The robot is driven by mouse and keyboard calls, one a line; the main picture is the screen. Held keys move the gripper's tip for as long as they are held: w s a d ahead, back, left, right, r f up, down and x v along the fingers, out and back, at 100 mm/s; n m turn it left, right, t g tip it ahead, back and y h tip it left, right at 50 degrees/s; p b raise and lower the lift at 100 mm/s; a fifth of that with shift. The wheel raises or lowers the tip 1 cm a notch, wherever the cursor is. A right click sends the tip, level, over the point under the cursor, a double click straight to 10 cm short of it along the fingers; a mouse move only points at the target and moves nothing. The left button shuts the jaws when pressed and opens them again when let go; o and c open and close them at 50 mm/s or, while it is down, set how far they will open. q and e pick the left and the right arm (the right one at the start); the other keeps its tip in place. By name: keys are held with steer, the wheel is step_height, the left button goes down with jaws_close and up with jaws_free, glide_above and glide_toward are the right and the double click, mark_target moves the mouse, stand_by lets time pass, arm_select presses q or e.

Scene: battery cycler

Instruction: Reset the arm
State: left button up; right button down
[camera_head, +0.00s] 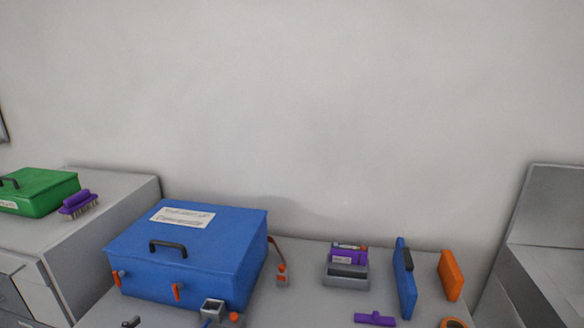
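Neither of my grippers and no part of my arms shows clearly in the head view. The blue box (187,250) with a black handle (168,247) and a white label (182,217) stands shut on the grey table (305,300). Orange latches (177,291) are on its front. A grey holder (346,277) with a purple block (347,256) in it stands right of the box.
A blue upright panel (405,283) and an orange block (451,275) stand at the right. A purple tool (375,319) lies in front. A small grey square part (212,310) is at the box's front. A green case (38,192) and purple brush (78,204) rest on the left cabinet.

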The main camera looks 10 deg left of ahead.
arm_select(q)
steer(key=s+d+f+g+y, duration=0.25)
steer(key=s+d+f, duration=0.3)
steer(key=f, duration=0.35)
steer(key=s+d+f+n+g+p, duration=0.1)
steer(key=s+d+f, duration=0.3)
steer(key=s+d, duration=0.4)
steer(key=s+d+f+n+g+p, duration=0.1)
steer(key=s+d+f+n+g, duration=0.2)
steer(key=s+d, duration=0.5)
steer(key=s+f+g, duration=0.1)
steer(key=s, duration=0.4)
steer(key=shift+f+y+p, duration=0.15)
steer(key=shift+y+p, duration=0.15)
steer(key=shift+y, duration=0.05)
arm_select(e)
steer(key=shift+w+a+r, duration=0.15)
steer(key=shift+w+r, duration=0.05)
steer(key=shift+r, duration=0.4)
steer(key=shift+w+a+r, duration=0.15)
steer(key=shift+r, duration=0.45)
